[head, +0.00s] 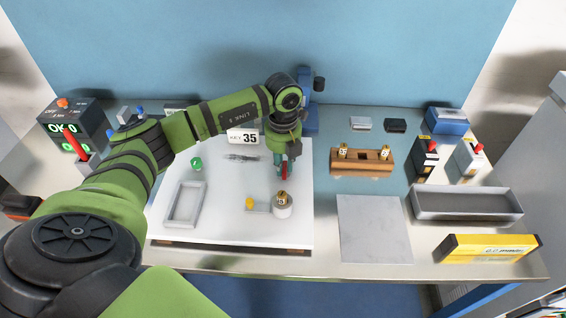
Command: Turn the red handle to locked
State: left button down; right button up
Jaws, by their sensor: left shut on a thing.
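My left gripper (281,160) points down over the white board (225,222), near the board's right side. Its fingers are shut on a small red piece, which looks like the red handle (284,171). The gripper and wrist hide most of what the handle belongs to, so I cannot tell its turn position or read any lock mark. My right gripper is not in view.
A wooden block (362,166) with brass pieces stands to the right. Boxes with red levers stand at the left (84,152) and right (424,163). A grey tray (467,205) and a yellow box (487,247) lie right.

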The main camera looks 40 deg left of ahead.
pick_arm(q)
jog(key=shift+n, duration=0.9)
jog(key=n, duration=0.6)
jog(key=shift+s+b, duration=0.25)
jog(key=shift+b, duration=0.15)
jog(key=n, duration=0.4)
jog(key=shift+s+n, duration=0.1)
jog(key=shift+n, duration=0.2)
jog(key=shift+s+d+n+p, duration=0.1)
jog(key=shift+n+p, duration=0.25)
jog(key=shift+n, duration=1.85)
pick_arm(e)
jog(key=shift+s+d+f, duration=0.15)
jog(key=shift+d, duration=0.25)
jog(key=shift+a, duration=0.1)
pick_arm(q)
jog(key=c, duration=1.1)
grip_release()
jog(key=shift+c, duration=0.2)
